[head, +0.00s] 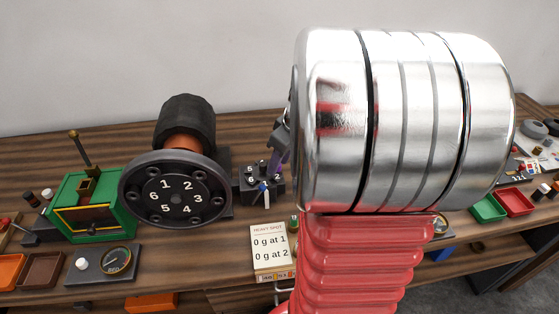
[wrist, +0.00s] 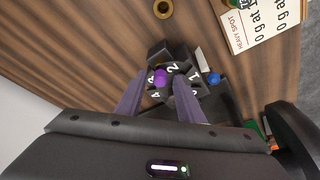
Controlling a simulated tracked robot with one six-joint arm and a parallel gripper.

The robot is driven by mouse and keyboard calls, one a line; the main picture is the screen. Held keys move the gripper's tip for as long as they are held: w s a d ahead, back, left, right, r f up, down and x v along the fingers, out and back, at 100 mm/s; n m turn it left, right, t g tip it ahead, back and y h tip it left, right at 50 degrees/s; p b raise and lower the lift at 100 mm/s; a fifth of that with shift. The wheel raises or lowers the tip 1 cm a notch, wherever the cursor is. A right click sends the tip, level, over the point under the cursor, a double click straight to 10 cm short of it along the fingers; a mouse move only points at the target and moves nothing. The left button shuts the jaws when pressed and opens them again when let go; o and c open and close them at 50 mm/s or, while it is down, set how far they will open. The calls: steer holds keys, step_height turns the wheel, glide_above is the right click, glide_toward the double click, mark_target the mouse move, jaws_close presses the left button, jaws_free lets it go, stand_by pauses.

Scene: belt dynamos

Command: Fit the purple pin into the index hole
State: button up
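The purple pin (wrist: 160,77) shows in the wrist view as a round purple end over the small black numbered block (wrist: 182,84), close to its number 4. I cannot tell whether it is seated in a hole there. My gripper (wrist: 161,75) is open, with its two purple-grey fingers on either side of the pin and a small gap to each. In the head view my gripper (head: 275,162) reaches down over the right side of the numbered block (head: 256,183). My wrist hides much of the gripper there. The index hole cannot be made out for certain.
A black wheel (head: 176,190) numbered 1 to 6, with holes around it, stands left of the block. A "heavy spot" card (head: 272,249) stands in front. A green box (head: 92,207) is far left.

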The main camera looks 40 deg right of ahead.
steer(key=shift+o, duration=0.3)
steer(key=v, duration=1.3)
steer(key=shift+r, duration=0.4)
steer(key=shift+s, duration=0.2)
stand_by(0.5)
